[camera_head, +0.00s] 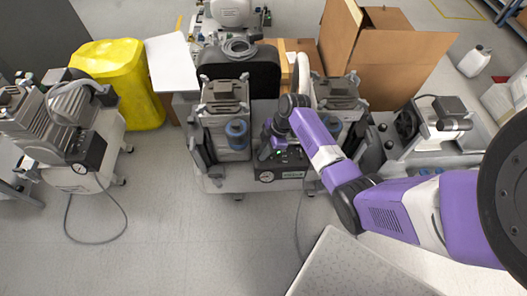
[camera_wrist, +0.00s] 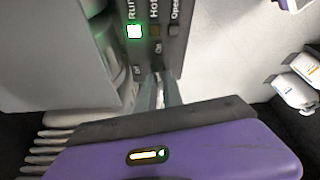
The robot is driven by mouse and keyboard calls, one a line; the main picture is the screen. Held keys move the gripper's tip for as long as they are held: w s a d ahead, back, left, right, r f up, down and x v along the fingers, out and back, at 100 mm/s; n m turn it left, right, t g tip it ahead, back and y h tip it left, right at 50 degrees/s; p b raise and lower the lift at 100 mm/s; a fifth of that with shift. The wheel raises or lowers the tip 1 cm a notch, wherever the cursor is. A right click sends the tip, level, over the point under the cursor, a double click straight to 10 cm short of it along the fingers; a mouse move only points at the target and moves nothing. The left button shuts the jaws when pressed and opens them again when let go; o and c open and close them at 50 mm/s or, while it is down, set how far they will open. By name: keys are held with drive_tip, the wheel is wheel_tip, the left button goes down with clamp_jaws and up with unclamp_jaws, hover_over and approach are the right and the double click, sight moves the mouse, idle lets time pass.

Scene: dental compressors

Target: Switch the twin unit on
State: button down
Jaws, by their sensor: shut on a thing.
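The twin unit (camera_head: 228,130) stands in the middle of the head view, with two grey-topped towers on a low wheeled base. Its control box (camera_head: 281,172) sits low at the front between the towers, with a gauge on its face. In the wrist view the control panel (camera_wrist: 152,60) shows lamps marked Run and Hot and a third label I cannot read surely. The Run lamp (camera_wrist: 134,31) glows green; the Hot lamp is dark. My gripper (camera_wrist: 160,92) is shut at the panel's Off and On marks, on what looks like the switch, mostly hidden between the fingers.
A grey compressor (camera_head: 75,140) stands at the left with a cable on the floor. Another machine (camera_head: 430,130) stands at the right. A yellow-covered thing (camera_head: 120,80) and an open cardboard box (camera_head: 385,50) are behind. A light speckled surface (camera_head: 355,268) is in front; floor at front left is clear.

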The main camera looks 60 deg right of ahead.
drive_tip(key=shift+a+r+m+t+h+p, duration=0.2)
drive_tip(key=shift+m+t+h+p, duration=0.1)
drive_tip(key=shift+m+p, duration=0.5)
drive_tip(key=shift+d+f+m, duration=0.15)
drive_tip(key=shift+f+m, duration=0.05)
drive_tip(key=shift+m, duration=0.4)
drive_tip(key=c, duration=1.5)
unclamp_jaws()
drive_tip(key=shift+o, duration=0.2)
drive_tip(key=p+v, duration=0.1)
drive_tip(key=v, duration=0.6)
drive_tip(key=shift+s+r, duration=0.25)
drive_tip(key=shift+r, duration=0.1)
